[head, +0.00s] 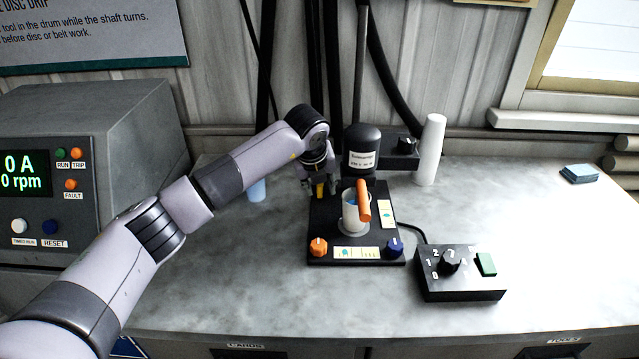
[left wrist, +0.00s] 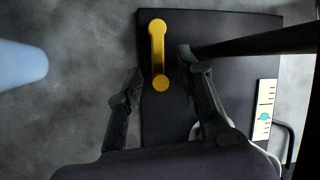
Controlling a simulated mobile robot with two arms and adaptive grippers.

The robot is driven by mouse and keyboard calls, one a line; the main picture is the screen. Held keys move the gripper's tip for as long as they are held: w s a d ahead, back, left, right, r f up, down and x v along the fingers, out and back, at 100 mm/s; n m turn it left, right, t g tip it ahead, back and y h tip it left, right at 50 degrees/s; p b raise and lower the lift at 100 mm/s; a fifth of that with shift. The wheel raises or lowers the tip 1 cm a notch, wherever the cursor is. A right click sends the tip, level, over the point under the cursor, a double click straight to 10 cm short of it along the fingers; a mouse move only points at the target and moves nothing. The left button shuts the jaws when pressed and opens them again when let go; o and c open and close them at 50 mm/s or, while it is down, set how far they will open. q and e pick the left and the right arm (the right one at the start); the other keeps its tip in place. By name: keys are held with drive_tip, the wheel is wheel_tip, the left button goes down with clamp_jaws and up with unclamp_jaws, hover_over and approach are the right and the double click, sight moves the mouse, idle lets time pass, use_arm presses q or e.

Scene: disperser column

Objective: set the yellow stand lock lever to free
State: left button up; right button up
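The yellow stand lock lever (left wrist: 157,52) shows in the left wrist view on the black base plate, with a round knob at each end, one nearer the top and one nearer my gripper. In the head view only a small yellow part (head: 320,190) shows below my left gripper (head: 318,186). In the left wrist view my left gripper (left wrist: 157,78) is open, its fingers spread on either side of the lever's lower part; no contact is clear. The black stand base (head: 318,222) carries the motor head (head: 362,145). My right gripper is not in view.
A white cup (head: 352,222) with an orange stick (head: 364,200) stands on the base, with orange (head: 318,247) and blue (head: 393,247) knobs in front. A black control box (head: 460,290) is at right. A pale blue object (head: 257,191) stands left.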

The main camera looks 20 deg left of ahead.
use_arm(q)
drive_tip(key=shift+c, duration=0.6)
clamp_jaws()
